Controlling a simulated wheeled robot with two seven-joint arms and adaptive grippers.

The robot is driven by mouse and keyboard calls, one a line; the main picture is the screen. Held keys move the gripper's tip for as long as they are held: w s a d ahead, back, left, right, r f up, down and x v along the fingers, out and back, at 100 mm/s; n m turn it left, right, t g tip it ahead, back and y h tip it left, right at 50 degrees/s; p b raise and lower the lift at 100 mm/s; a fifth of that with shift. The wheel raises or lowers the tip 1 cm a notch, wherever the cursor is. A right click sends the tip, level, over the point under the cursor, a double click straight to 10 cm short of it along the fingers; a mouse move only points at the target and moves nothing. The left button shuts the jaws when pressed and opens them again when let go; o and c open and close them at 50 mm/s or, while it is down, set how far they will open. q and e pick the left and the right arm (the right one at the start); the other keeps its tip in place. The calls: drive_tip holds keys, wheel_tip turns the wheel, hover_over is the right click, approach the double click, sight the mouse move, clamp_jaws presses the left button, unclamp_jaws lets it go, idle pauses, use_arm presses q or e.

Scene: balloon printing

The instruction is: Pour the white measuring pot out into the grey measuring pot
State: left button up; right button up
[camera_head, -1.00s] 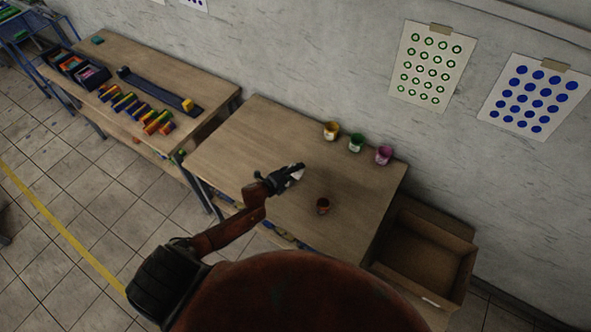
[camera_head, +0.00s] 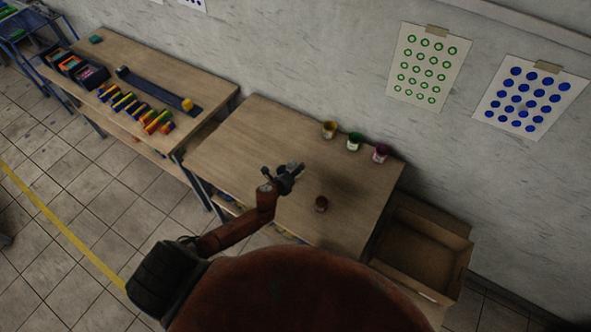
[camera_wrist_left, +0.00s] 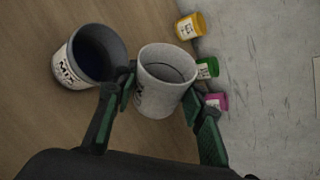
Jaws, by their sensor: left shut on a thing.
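The white measuring pot (camera_wrist_left: 160,95), speckled and with dark lettering on its side, is between the fingers of my left gripper (camera_wrist_left: 158,88), which is shut on it. In the head view, my left gripper (camera_head: 284,181) holds the white pot (camera_head: 293,168) above the middle of the table. The grey measuring pot (camera_wrist_left: 63,76), with a "MIX" label and a dark inside, stands beside it in the wrist view, apart from it. I cannot tell what the white pot contains. My right gripper is out of view.
Yellow (camera_head: 329,129), green (camera_head: 354,142) and pink (camera_head: 381,153) paint pots stand along the table's wall edge. An open cardboard box (camera_head: 425,243) is right of the table (camera_head: 235,140). A second table (camera_head: 205,82) at the left holds several coloured blocks.

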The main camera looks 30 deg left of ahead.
use_arm(q)
drive_tip(key=shift+m+y, duration=0.6)
drive_tip(key=shift+m, duration=0.1)
drive_tip(key=shift+a+f+m+y, duration=0.15)
drive_tip(key=shift+m+y, duration=0.45)
drive_tip(key=shift+a+f+m+y, duration=0.1)
drive_tip(key=shift+a+m+y, duration=0.05)
drive_tip(key=shift+m+y, duration=0.45)
drive_tip(key=shift+a+r+m+y+p, duration=0.3)
drive_tip(key=shift+r+p, duration=0.2)
drive_tip(key=shift+p, duration=0.2)
drive_tip(key=shift+a+r+m+y, duration=0.1)
drive_tip(key=shift+r+m+y, duration=0.1)
drive_tip(key=shift+m+y, duration=0.2)
drive_tip(key=shift+s, duration=0.1)
